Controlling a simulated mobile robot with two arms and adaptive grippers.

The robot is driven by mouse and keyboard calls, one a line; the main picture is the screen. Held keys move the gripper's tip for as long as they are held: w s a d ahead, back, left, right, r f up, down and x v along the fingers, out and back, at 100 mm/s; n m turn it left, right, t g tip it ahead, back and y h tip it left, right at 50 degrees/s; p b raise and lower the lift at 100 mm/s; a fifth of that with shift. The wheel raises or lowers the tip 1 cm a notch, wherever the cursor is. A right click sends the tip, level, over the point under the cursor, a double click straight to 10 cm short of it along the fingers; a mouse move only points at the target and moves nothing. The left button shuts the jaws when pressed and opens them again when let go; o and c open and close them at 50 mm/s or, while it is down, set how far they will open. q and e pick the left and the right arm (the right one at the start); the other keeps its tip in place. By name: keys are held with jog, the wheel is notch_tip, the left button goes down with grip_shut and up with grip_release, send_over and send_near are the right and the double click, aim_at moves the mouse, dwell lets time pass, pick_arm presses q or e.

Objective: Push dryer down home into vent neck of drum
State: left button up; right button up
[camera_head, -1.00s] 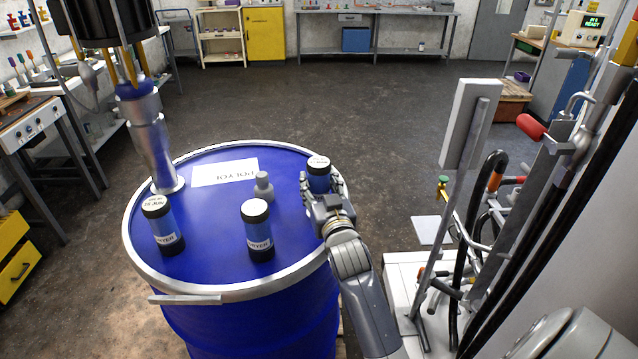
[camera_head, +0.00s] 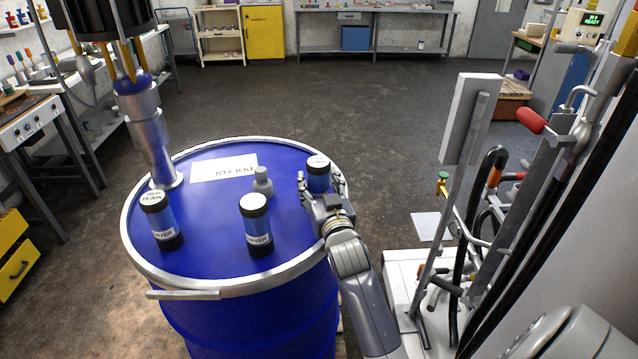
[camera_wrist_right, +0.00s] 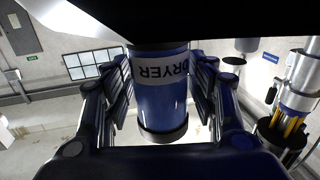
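The blue drum (camera_head: 215,225) stands upright, with a metal rim and a white label on its lid. My right gripper (camera_head: 323,188) is at the lid's right side, its fingers around a blue dryer with a black cap (camera_head: 318,175). In the right wrist view this dryer (camera_wrist_right: 160,95), lettered DRYER, sits between the fingers of my gripper (camera_wrist_right: 160,110). It looks upright; its lower end is hidden by the hand in the head view, so I cannot tell whether it is seated in a vent neck. My left gripper is not in view.
Two more dryers stand on the lid, one at left (camera_head: 162,222) and one at front (camera_head: 256,225). A small grey fitting (camera_head: 262,183) is near the middle. A metal column (camera_head: 150,140) rises at the lid's left. A cart with hoses (camera_head: 460,230) stands at right.

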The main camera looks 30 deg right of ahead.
jog(key=shift+o, duration=0.4)
jog(key=shift+a+f, duration=0.1)
jog(key=shift+f, duration=0.3)
jog(key=shift+s, duration=0.15)
jog(key=shift+s+a, duration=0.15)
jog(key=shift+s, duration=0.15)
jog(key=v, duration=1.1)
jog(key=shift+r, duration=0.45)
jog(key=shift+s+f, duration=0.1)
